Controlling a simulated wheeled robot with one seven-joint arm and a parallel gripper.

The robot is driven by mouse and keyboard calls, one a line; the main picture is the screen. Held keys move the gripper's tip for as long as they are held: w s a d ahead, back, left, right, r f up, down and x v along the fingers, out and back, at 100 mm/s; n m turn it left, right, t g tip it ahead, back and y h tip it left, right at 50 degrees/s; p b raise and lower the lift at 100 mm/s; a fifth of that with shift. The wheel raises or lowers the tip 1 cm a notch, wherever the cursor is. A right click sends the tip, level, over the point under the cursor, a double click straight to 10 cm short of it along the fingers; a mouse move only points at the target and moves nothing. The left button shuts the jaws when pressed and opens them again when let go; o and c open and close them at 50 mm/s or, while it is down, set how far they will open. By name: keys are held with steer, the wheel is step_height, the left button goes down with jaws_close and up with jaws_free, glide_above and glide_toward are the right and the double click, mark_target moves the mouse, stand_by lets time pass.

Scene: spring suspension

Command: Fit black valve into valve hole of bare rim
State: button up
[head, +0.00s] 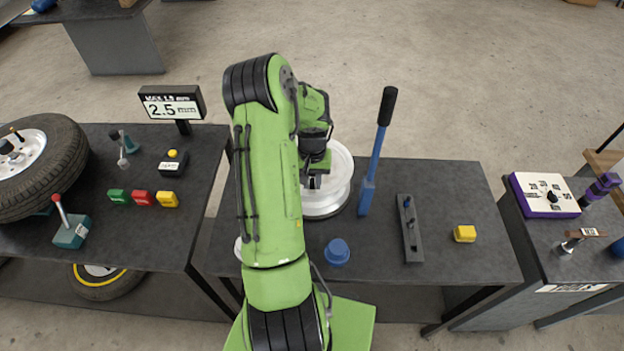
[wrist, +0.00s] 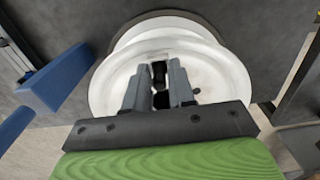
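The bare rim (head: 340,185) is white and lies flat on the middle table. It also fills the middle of the wrist view (wrist: 225,72). My gripper (head: 314,182) points down over the rim. In the wrist view, the two grey fingers (wrist: 160,80) stand close together over the rim's centre area. A small black piece (wrist: 159,71) shows between the fingertips and looks like the black valve; its lower end is hard to make out. A small dark spot (wrist: 196,91) on the rim, right of the fingers, may be the valve hole.
A blue lever with black handle (head: 371,165) stands right of the rim. A grey holder (head: 411,240), a yellow block (head: 464,234) and a blue cup-like piece (head: 337,251) are on the same table. A tyre (head: 70,165) lies on the left table.

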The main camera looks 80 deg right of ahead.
mark_target(312, 179)
step_height(312, 179, up, 12)
steer(key=shift+r+p, duration=0.25)
steer(key=shift+p, duration=0.15)
